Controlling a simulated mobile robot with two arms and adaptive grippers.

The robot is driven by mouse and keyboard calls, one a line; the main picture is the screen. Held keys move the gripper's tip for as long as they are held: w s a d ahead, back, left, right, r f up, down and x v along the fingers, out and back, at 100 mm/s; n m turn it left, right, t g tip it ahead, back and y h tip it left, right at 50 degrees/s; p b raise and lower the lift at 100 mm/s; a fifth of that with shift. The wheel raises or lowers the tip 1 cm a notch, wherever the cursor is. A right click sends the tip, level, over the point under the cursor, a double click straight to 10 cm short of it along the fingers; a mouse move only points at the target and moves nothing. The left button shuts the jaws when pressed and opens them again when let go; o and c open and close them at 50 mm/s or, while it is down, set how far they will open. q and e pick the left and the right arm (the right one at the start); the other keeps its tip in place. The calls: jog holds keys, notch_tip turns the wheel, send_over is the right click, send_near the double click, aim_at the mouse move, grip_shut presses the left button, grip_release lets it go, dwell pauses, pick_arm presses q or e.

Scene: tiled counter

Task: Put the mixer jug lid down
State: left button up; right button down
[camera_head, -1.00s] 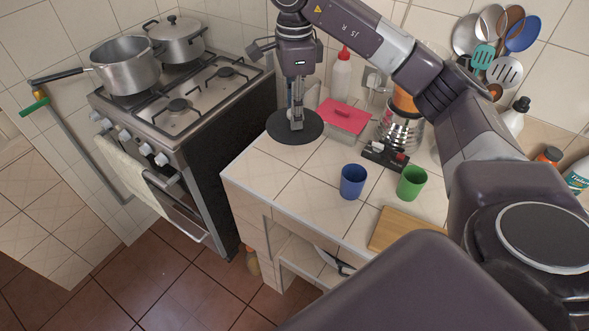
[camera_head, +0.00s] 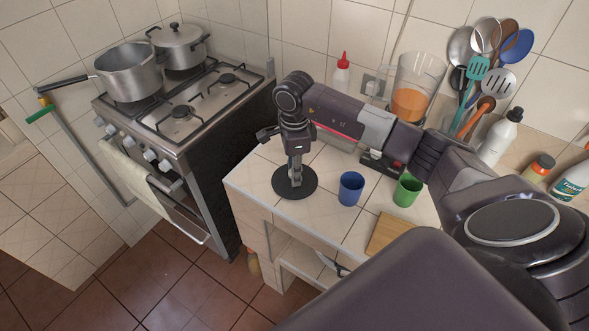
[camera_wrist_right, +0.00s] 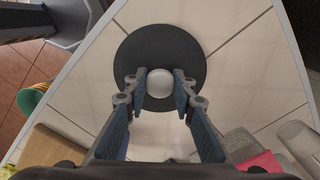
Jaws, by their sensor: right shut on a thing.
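The mixer jug lid (camera_head: 295,192) is a round dark disc with a pale knob. My right gripper (camera_head: 295,178) points down and is shut on the knob. The lid is level, over the left part of the tiled counter, very low; I cannot tell whether it touches the tiles. In the right wrist view the lid (camera_wrist_right: 160,30) lies beyond the fingers, with the knob between the fingertips (camera_wrist_right: 160,84). The mixer jug (camera_head: 412,95) stands open at the back with orange content, its base partly hidden by my right arm. My left gripper is out of view.
A blue cup (camera_head: 351,189) stands right of the lid, then a green cup (camera_head: 407,190) and a wooden board (camera_head: 387,233). A red-capped bottle (camera_head: 342,74) is behind. The counter's left edge is close to the lid, with the stove (camera_head: 185,110) beyond.

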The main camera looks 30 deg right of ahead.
jog(key=shift+f, duration=0.15)
jog(key=shift+f, duration=0.1)
jog(key=c, duration=2.1)
grip_release()
jog(key=shift+f, duration=0.1)
jog(key=o, duration=0.5)
jog(key=shift+r, duration=0.25)
jog(key=shift+w+r+b, duration=0.1)
jog(key=shift+r+b, duration=0.2)
jog(key=shift+r, duration=0.1)
notch_tip(320, 180, up, 11)
jog(key=b, duration=0.3)
jog(key=shift+r, duration=0.1)
